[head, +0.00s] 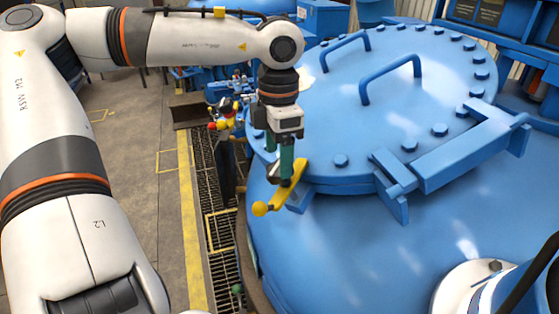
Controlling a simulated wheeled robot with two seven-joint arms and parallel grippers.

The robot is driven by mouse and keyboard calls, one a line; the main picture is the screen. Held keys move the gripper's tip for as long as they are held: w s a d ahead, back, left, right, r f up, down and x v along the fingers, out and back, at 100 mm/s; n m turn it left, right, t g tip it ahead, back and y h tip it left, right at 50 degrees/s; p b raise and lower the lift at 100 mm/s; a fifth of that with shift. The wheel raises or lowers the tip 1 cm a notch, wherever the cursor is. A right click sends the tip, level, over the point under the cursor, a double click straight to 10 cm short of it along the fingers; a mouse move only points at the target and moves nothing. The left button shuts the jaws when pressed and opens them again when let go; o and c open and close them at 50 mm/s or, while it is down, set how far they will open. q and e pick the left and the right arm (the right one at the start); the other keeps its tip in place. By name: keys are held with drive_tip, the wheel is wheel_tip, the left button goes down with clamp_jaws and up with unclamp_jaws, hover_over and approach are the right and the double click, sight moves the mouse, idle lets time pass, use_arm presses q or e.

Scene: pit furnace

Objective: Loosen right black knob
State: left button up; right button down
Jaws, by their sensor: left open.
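My left gripper (280,165) hangs from the arm that comes in from the left and points down at the left rim of the blue furnace lid. It is open. Its green fingers are close to a yellow lever (295,184) with a yellow ball end (260,208). A small dark part shows at the fingertips, partly hidden; I cannot tell whether it is a black knob or whether the fingers touch it. Left of the gripper is a small cluster of red, yellow and black parts (226,112), too small to tell apart. My right gripper is not in view.
The large blue lid (330,115) has bolts around its rim, two raised handles (390,78) and a blue hinge bracket (460,155). A floor grating (222,235) and a yellow floor line (190,230) run along the left. Grey floor is clear farther left.

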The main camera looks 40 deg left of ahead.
sight(277, 165)
use_arm(q)
wheel_tip(277, 165, down, 3)
drive_tip(key=shift+w+f+p, duration=0.15)
drive_tip(key=shift+p, duration=0.2)
drive_tip(key=shift+f, duration=0.25)
drive_tip(key=shift+c, duration=0.9)
drive_tip(key=c, duration=0.8)
drive_tip(key=shift+f+n+b, duration=0.1)
drive_tip(key=shift+n+b, duration=0.4)
drive_tip(key=shift+b, duration=0.4)
drive_tip(key=shift+a+n+h+b, duration=0.1)
drive_tip(key=shift+n+h+b, duration=0.5)
drive_tip(key=shift+n+b, duration=0.55)
drive_tip(key=shift+n+g+h+b, duration=0.3)
drive_tip(key=shift+n+h+b, duration=0.3)
drive_tip(key=shift+n+b, duration=0.5)
drive_tip(key=n+b, duration=0.1)
drive_tip(key=n, duration=0.1)
drive_tip(key=n+h+b, duration=0.1)
drive_tip(key=n, duration=0.1)
drive_tip(key=shift+a+n+h, duration=0.1)
drive_tip(key=shift+n+h, duration=0.15)
drive_tip(key=shift+h, duration=0.05)
drive_tip(key=shift+n+t+h+b, duration=0.6)
drive_tip(key=shift+n+h+b, duration=0.15)
drive_tip(key=shift+n, duration=1.25)
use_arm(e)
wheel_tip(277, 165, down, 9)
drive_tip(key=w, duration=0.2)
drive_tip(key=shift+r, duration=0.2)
